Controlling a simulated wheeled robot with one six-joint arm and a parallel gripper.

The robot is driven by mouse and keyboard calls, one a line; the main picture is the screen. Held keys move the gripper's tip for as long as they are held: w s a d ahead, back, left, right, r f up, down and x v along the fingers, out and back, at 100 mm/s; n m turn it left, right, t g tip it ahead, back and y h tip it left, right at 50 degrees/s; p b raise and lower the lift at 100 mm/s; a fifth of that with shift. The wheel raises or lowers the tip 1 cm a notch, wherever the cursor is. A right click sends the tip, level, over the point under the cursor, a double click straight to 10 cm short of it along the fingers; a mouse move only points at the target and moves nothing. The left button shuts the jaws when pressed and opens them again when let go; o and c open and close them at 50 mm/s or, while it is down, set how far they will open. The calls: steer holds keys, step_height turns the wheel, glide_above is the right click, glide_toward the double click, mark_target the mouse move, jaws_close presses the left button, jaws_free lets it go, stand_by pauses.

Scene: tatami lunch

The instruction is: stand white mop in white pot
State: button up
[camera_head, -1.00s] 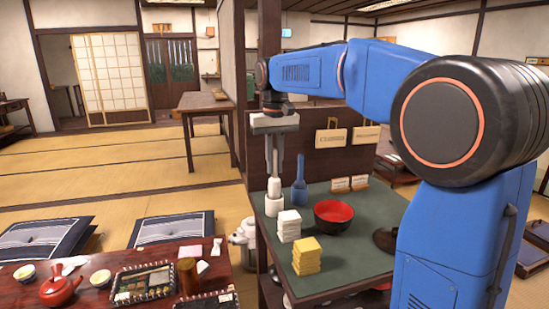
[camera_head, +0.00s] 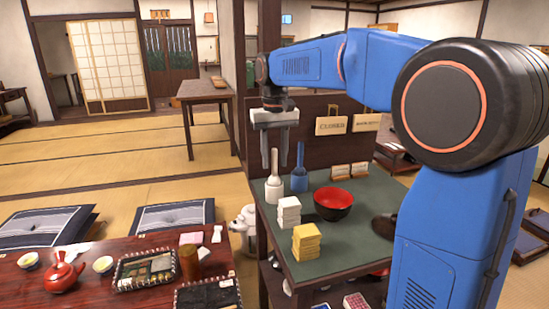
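The white mop (camera_head: 274,168) stands upright in the white pot (camera_head: 273,190) on the green-topped shelf unit. Its thin handle shows above the pot and its head is hidden inside. My gripper (camera_head: 275,160) points down directly above the pot. Its two fingers are spread apart, one on each side of the handle top, with visible gaps, so it looks open. A similar blue mop and pot (camera_head: 300,182) stand just to the right.
White stacked blocks (camera_head: 289,213), yellow stacked blocks (camera_head: 306,242) and a red-black bowl (camera_head: 333,203) share the green top (camera_head: 355,235). Small cards and a dark wooden panel (camera_head: 310,160) stand behind. A low red table (camera_head: 120,250) with dishes is at left.

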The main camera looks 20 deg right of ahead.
steer(key=shift+r, duration=0.1)
step_height(320, 180, up, 17)
stand_by(0.8)
steer(key=shift+r, duration=0.1)
stand_by(0.5)
